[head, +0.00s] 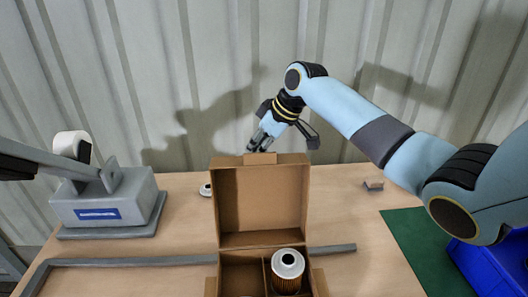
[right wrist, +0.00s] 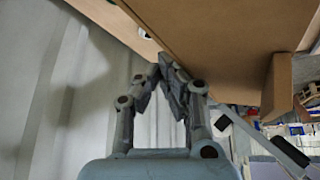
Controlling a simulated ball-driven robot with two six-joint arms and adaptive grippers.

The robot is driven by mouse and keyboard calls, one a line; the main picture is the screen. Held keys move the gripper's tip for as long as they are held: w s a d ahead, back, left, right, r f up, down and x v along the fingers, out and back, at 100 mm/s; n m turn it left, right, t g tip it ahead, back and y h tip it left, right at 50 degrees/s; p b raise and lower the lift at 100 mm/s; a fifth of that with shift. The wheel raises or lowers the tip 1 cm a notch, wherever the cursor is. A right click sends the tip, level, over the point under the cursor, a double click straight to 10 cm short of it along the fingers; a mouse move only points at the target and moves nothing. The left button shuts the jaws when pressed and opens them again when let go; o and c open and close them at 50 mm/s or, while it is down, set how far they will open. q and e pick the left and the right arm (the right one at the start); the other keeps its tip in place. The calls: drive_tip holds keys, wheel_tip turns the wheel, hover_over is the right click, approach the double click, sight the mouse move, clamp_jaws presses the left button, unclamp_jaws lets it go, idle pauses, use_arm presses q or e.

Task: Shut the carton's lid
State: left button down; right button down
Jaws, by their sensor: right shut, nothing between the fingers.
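The brown cardboard carton (head: 241,272) stands on the table with its lid (head: 261,200) raised upright at the back. A cartridge with a white top (head: 288,262) stands in the right compartment of the carton. My right gripper (head: 256,146) is shut and empty, behind the lid's top edge and close to its tab. In the right wrist view its fingers (right wrist: 166,75) meet beside the outer face of the lid (right wrist: 220,40). I cannot tell whether they touch it. My left gripper is not in view.
A grey machine (head: 105,203) with a white roll stands at the left. A grey rail (head: 130,261) runs along the table behind the carton. A green mat (head: 420,240) and a blue bin (head: 490,265) are at the right. A small white-topped item (head: 205,190) lies left of the lid.

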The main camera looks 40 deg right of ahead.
sight(260, 158)
drive_tip(key=shift+s+a+f+g, duration=0.15)
drive_tip(key=shift+s+f, duration=0.2)
drive_tip(key=shift+f, duration=0.2)
drive_tip(key=shift+s+a+f+g, duration=0.15)
drive_tip(key=shift+s+f, duration=0.2)
drive_tip(key=shift+f, duration=0.2)
drive_tip(key=s+p, duration=0.1)
drive_tip(key=p, duration=0.1)
drive_tip(key=s+a+r+p, duration=0.1)
drive_tip(key=p, duration=0.1)
drive_tip(key=shift+a+r, duration=0.15)
drive_tip(key=shift+r, duration=0.1)
drive_tip(key=shift+s+f, duration=0.1)
drive_tip(key=shift+s+a+r+p, duration=0.35)
drive_tip(key=shift+s+r, duration=0.1)
drive_tip(key=shift+r, duration=0.2)
drive_tip(key=shift+s+a+r, duration=0.3)
drive_tip(key=shift+s+r, duration=0.15)
drive_tip(key=shift+r, duration=0.05)
